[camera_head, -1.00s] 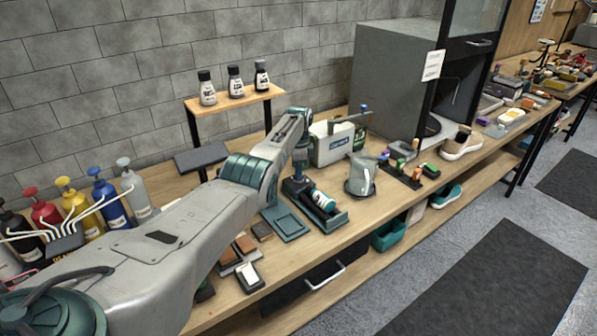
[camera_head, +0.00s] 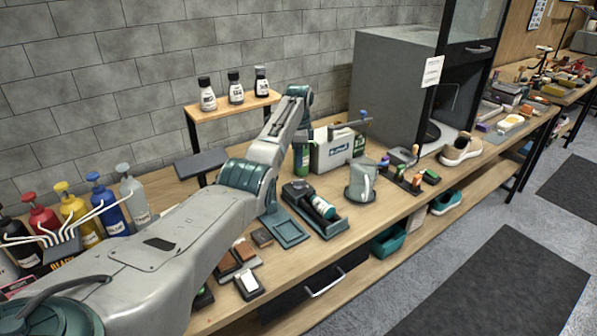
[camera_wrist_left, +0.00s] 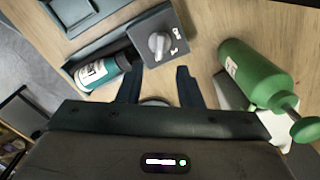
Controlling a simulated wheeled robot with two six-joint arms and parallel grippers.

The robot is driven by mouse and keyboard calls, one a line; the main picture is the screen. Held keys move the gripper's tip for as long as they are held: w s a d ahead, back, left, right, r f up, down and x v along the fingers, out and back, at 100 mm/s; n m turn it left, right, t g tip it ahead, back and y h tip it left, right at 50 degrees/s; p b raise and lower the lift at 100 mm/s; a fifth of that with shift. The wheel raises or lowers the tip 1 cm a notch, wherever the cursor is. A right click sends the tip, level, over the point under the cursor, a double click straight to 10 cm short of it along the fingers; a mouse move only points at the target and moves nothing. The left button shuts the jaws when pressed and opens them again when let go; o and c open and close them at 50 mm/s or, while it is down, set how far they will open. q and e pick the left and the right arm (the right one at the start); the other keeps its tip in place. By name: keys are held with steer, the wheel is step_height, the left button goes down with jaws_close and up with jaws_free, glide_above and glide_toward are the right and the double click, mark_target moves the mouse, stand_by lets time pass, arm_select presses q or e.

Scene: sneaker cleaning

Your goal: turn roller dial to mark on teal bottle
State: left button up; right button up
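The roller unit (camera_head: 335,226) stands on the bench with the teal bottle (camera_head: 322,206) lying in its cradle. In the left wrist view the teal bottle (camera_wrist_left: 98,73) shows a white label. A grey dial knob (camera_wrist_left: 157,44) sits on the unit's dark end block (camera_wrist_left: 180,22), with small white marks at its right, too small to read. My left gripper (camera_wrist_left: 158,84) is open and empty, its fingers apart just short of the dial and not touching it. In the head view my left arm (camera_head: 282,130) hides the gripper. My right gripper is not in view.
A green bottle (camera_wrist_left: 255,72) stands close to the right of my left gripper; it also shows beside my arm (camera_head: 301,160). A white box (camera_head: 334,152) and a grey pitcher (camera_head: 361,183) stand nearby. A shelf (camera_head: 225,110) holds small bottles.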

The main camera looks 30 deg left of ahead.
arm_select(q)
step_height(320, 180, up, 3)
steer(key=shift+f, duration=0.15)
stand_by(0.4)
